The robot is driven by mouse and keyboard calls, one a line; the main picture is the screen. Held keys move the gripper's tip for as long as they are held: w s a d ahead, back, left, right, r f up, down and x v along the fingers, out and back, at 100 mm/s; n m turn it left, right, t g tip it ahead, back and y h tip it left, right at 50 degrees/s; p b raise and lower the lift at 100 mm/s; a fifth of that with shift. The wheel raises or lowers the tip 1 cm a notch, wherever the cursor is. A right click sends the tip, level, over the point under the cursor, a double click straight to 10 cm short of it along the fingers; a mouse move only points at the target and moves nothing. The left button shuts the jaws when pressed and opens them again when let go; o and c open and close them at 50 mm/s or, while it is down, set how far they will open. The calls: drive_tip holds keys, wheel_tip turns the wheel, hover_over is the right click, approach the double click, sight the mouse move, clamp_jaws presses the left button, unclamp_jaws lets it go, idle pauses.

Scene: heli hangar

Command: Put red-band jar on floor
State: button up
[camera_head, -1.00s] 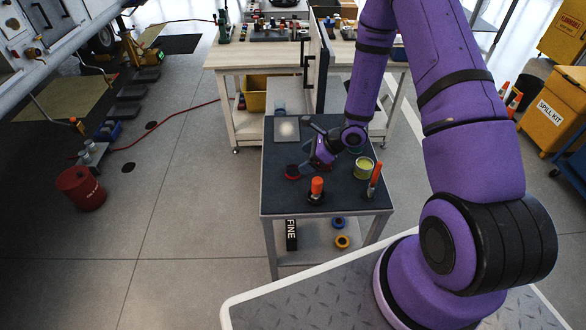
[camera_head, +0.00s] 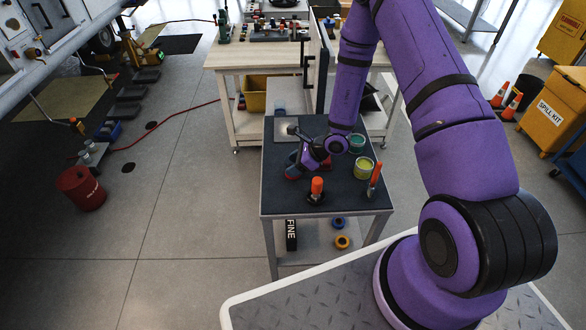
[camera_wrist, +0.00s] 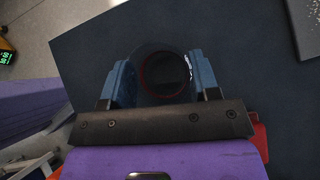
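The red-band jar (camera_wrist: 165,75) shows from above in the wrist view as a dark round shape with a thin red ring. It stands on the dark top of the small table (camera_head: 335,195). My gripper (camera_wrist: 160,82) is over it, with one blue finger on each side of the jar. The fingers are spread, and I see no clear grip on it.
A green-rimmed jar (camera_head: 357,144) and a yellow-green jar (camera_head: 362,168) stand to the right. Two orange-handled tools (camera_head: 316,190) (camera_head: 374,178) stand at the front. A lower shelf (camera_head: 318,234) holds rolls. Open floor (camera_head: 190,215) lies left of the table.

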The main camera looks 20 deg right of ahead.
drive_tip(key=shift+c, duration=0.5)
drive_tip(key=shift+r, duration=0.1)
wheel_tip(320, 180, up, 17)
drive_tip(key=w+d+r+m+t+h, duration=0.4)
drive_tip(key=w+r+m, duration=0.4)
drive_tip(key=w+r, duration=0.2)
drive_tip(key=shift+w+d+r+m+h, duration=0.4)
drive_tip(key=shift+d+r+h, duration=0.2)
drive_tip(key=shift+d, duration=0.65)
drive_tip(key=shift+a+f, duration=0.1)
